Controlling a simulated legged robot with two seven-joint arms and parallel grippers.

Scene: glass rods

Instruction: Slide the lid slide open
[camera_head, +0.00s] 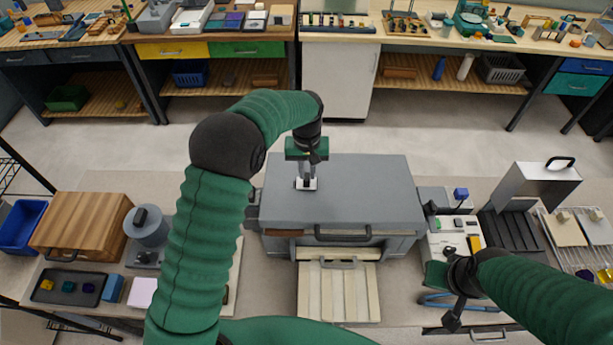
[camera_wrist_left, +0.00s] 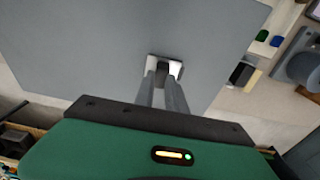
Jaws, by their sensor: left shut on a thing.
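A large grey box with a flat grey lid (camera_head: 365,185) stands in the middle of the bench. The lid slide, a small dark knob on a pale square plate, sits on the lid left of its middle; its plate shows in the left wrist view (camera_wrist_left: 176,67). My left gripper (camera_head: 307,183) reaches down from above and is shut on the knob, its fingers hiding most of it. In the left wrist view the fingers (camera_wrist_left: 165,80) close around the knob. My right gripper (camera_head: 452,318) hangs at the lower right, away from the box; its finger state is unclear.
A slatted wooden board (camera_head: 338,292) lies in front of the box. A wooden box (camera_head: 80,222), a dark tray (camera_head: 70,288) and a blue bin (camera_head: 22,225) are at left. A white device (camera_head: 455,240) and an open metal case (camera_head: 535,185) are at right.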

